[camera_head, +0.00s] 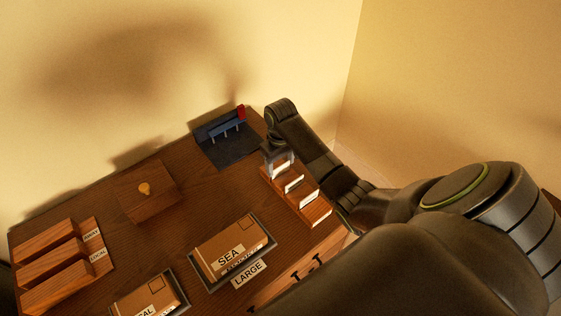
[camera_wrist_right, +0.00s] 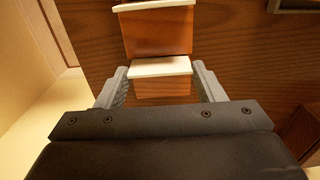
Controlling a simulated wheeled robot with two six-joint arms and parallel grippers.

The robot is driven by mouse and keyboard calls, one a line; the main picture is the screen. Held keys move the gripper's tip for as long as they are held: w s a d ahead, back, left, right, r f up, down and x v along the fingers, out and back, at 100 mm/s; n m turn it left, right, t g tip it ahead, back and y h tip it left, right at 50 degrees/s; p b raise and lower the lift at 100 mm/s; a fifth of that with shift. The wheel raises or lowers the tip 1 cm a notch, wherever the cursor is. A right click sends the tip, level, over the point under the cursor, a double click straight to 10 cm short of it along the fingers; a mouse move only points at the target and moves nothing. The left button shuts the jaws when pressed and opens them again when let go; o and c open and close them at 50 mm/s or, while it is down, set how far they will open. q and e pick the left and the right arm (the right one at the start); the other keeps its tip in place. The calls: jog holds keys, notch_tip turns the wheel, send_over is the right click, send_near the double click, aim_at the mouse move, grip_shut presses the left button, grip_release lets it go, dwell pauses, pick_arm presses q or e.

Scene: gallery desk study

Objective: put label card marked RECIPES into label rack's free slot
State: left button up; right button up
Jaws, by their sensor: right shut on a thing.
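The wooden label rack (camera_head: 318,213) stands at the desk's right side in the head view, with white label cards (camera_head: 293,184) upright in it. My right gripper (camera_head: 279,161) is at the rack's far end, pointing down, shut on a white label card (camera_wrist_right: 160,67). In the right wrist view, the right gripper (camera_wrist_right: 161,80) has a finger at each side of this card, and only its pale top edge shows. Its marking is hidden, and I cannot tell how deep it sits in the rack. Another card (camera_wrist_right: 153,5) stands just beyond it. My left gripper is out of view.
A blue stand with a red part (camera_head: 226,125) is on a dark mat just left of the gripper. A box marked SEA (camera_head: 215,245) lies in a tray. A wooden block with a knob (camera_head: 150,198) and wooden sorters (camera_head: 55,270) are further left.

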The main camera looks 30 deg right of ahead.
jog(key=o, duration=1)
jog(key=shift+o, duration=0.2)
notch_tip(320, 180, up, 17)
jog(key=p, duration=0.9)
jog(key=shift+r, duration=0.2)
jog(key=shift+f, duration=0.1)
